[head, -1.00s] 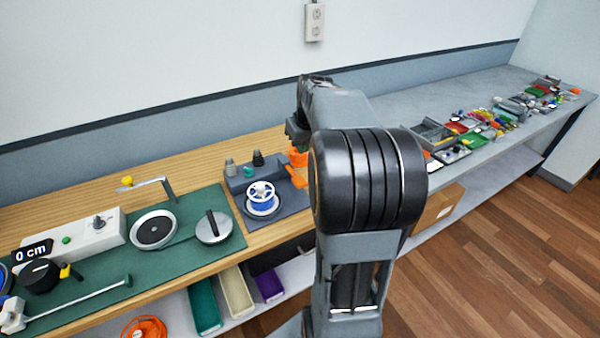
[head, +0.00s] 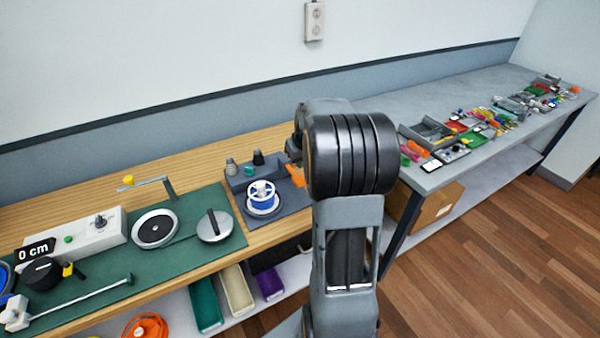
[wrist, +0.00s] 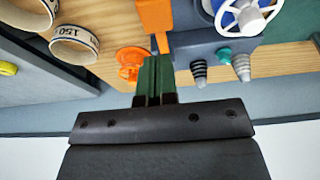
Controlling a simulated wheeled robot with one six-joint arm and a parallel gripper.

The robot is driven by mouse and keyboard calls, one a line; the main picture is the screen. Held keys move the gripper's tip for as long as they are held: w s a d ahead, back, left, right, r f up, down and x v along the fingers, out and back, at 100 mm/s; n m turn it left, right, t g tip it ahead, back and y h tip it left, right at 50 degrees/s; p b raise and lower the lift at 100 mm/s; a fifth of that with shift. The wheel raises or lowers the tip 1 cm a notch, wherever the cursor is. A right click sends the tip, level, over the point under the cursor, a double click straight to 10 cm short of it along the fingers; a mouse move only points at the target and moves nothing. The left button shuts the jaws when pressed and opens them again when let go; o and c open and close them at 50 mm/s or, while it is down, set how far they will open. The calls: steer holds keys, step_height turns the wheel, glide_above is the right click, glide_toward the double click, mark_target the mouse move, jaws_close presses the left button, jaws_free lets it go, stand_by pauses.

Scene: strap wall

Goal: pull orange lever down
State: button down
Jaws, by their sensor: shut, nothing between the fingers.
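In the wrist view an orange upright bar (wrist: 155,18), which looks like the lever, stands at the top edge, partly cut off. A round orange piece (wrist: 131,62) lies beside it. My gripper (wrist: 156,60) has green fingers that are shut together and empty. Their tips are close to the orange bar's lower end in the picture; I cannot tell whether they touch. In the head view a bit of orange (head: 295,174) shows beside my arm, at the right edge of the spool's grey base. My gripper is hidden behind my arm there.
A blue and white spool (head: 262,198) stands left of the orange piece, with small grey and teal plugs (wrist: 224,56) near it. Printed rings (wrist: 75,46) lie on the other side. A wall runs behind the bench. A second table (head: 420,120) holds many small parts.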

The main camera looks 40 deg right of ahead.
mark_target(298, 179)
steer(key=shift+s+p+x, duration=0.1)
steer(key=shift+s+x, duration=0.05)
steer(key=shift+x, duration=0.75)
steer(key=shift+s+p+x, duration=0.15)
steer(key=shift+s+x, duration=0.05)
steer(key=shift+x, duration=0.75)
steer(key=shift+s+p+x, duration=0.1)
steer(key=shift+s+x, duration=0.05)
steer(key=shift+x, duration=0.75)
steer(key=shift+a+f, duration=0.1)
steer(key=shift+f, duration=0.15)
